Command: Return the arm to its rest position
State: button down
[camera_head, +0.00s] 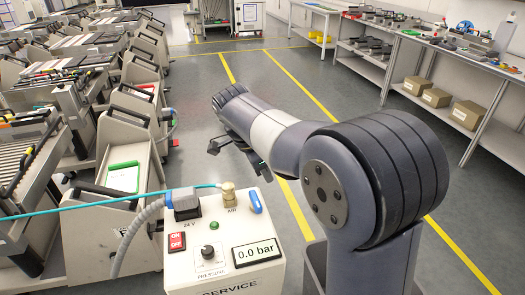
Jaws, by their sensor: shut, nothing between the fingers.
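My arm (365,180) rises at the right of the picture. It is bent, and its forearm reaches away from the camera toward the upper left. My gripper (248,150) shows as small dark parts beside and below the forearm, partly hidden by it. It is shut and empty, in the air beyond the service box (205,267). No object hangs from it.
The white service box carries a display (257,252) reading 0.0 bar, a blue lever (255,201), a plug (185,203) and an air fitting (229,195) with a cyan hose. Feeder trolleys (120,160) line the left. Shelved benches (445,60) stand right. The yellow-lined aisle is clear.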

jog(key=s+b+x, duration=0.1)
jog(key=x, duration=0.6)
jog(key=w+a+n+y+p, duration=0.1)
jog(key=n+p, duration=0.1)
jog(key=n, duration=0.1)
jog(key=w+a+n+t+y+p, duration=0.1)
jog(key=w+n+p, duration=0.1)
jog(key=n, duration=0.2)
jog(key=w+a+n+y+p, duration=0.1)
jog(key=w+n+p, duration=0.1)
jog(key=n, duration=0.2)
jog(key=shift+f+p, duration=0.3)
jog(key=shift+f, duration=0.05)
jog(key=n+p, duration=0.1)
jog(key=n, duration=0.1)
jog(key=w+n+t+y+p, duration=0.1)
jog(key=w+n+p, duration=0.1)
jog(key=n, duration=0.1)
jog(key=shift+w+a+r+n+t, duration=0.1)
jog(key=shift+a+r+n+t, duration=0.2)
jog(key=shift+r, duration=0.25)
jog(key=v, duration=0.6)
jog(key=shift+d+r, duration=0.1)
